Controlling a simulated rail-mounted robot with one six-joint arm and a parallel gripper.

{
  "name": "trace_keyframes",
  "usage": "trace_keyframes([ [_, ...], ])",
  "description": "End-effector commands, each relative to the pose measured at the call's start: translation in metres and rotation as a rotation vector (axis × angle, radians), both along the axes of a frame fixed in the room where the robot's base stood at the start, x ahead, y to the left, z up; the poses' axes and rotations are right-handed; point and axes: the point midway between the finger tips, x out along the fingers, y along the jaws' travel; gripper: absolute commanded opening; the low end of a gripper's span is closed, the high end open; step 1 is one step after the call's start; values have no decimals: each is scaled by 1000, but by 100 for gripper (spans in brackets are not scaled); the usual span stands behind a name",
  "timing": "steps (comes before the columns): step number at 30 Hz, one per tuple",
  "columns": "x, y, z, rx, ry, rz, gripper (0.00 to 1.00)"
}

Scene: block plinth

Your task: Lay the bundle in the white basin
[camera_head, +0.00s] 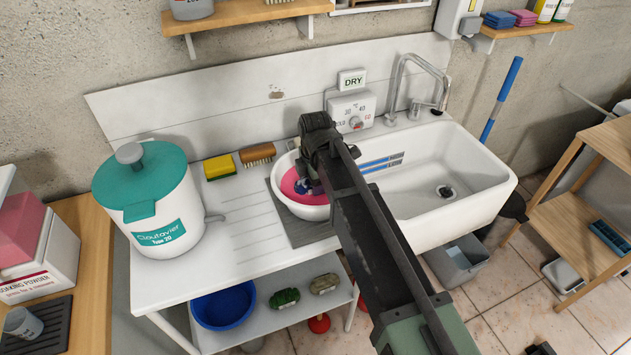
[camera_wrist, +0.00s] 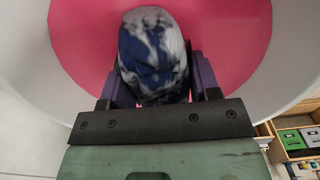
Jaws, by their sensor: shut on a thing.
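A white round basin (camera_head: 305,213) with pink inside it stands on a dark mat at the left end of the sink. In the wrist view its pale wall (camera_wrist: 27,45) rings the pink (camera_wrist: 85,35). The bundle (camera_wrist: 152,50) is a rounded blue-and-white mottled lump. My gripper (camera_wrist: 160,88) is shut on it, with a purple finger on each side. In the head view my gripper (camera_head: 309,182) reaches down over the basin and mostly hides the bundle. I cannot tell whether the bundle touches the pink.
The sink (camera_head: 470,205) is right of the basin. A teal-lidded white pot (camera_head: 165,225), a yellow sponge (camera_head: 220,167) and a brush (camera_head: 258,154) stand left. A tap (camera_head: 415,85) rises behind. A blue bowl (camera_head: 224,306) sits on the lower shelf.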

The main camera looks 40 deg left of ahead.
Motion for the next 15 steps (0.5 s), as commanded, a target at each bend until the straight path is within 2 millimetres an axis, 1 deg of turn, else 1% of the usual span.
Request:
trace_keyframes([
  [1, 0, 0, -3, 0, 0, 0, 26],
  [3, 0, 0, -2, 0, 0, 0, 26],
  [4, 0, 0, -1, 0, 0, 0, 58],
  [6, 0, 0, -1, 0, 0, 0, 68],
  [9, 0, 0, -1, 0, 0, 0, 82],
  [15, 0, 0, -1, 0, 0, 0, 82],
])
